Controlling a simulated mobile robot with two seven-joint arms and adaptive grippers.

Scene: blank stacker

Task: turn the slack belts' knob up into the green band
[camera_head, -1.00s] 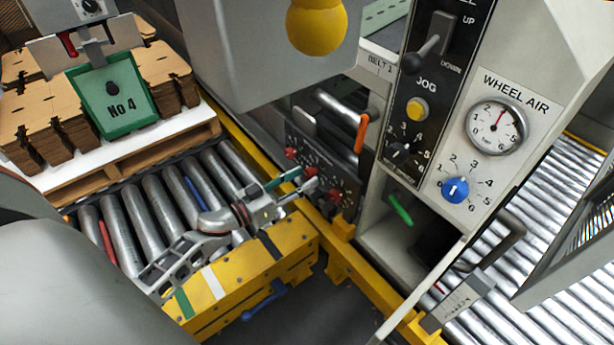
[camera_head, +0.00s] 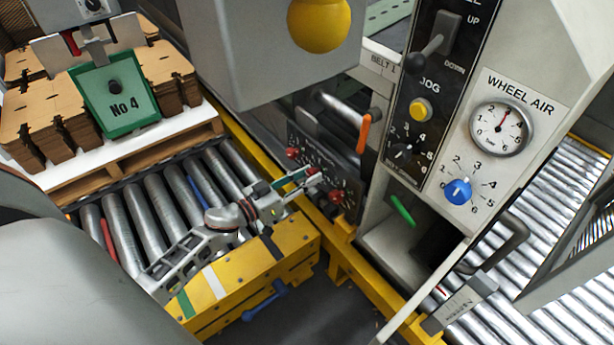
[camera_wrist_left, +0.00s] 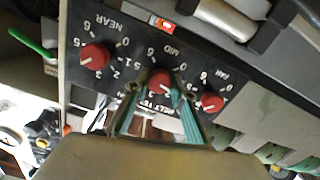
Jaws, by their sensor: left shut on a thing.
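A black panel (camera_head: 322,152) with three red knobs stands beyond the roller bed. In the left wrist view the knobs are the NEAR knob (camera_wrist_left: 95,56), the MID knob (camera_wrist_left: 161,79) and the FAR knob (camera_wrist_left: 212,101), each with a printed number scale. My left gripper (camera_head: 308,178) is at this panel. In the left wrist view its teal fingers stand on either side of the MID knob, shut on it, and cover part of its scale. The exact pointer reading is unclear. No green band can be made out on the panel. My right gripper is not in view.
A yellow rail (camera_head: 240,135) runs beside the rollers and below the panel. An orange-handled lever (camera_head: 363,133) stands close to the panel's right. A grey cabinet with a WHEEL AIR gauge (camera_head: 501,128) and blue knob (camera_head: 457,192) is at right. Cardboard stacks (camera_head: 165,75) lie at left.

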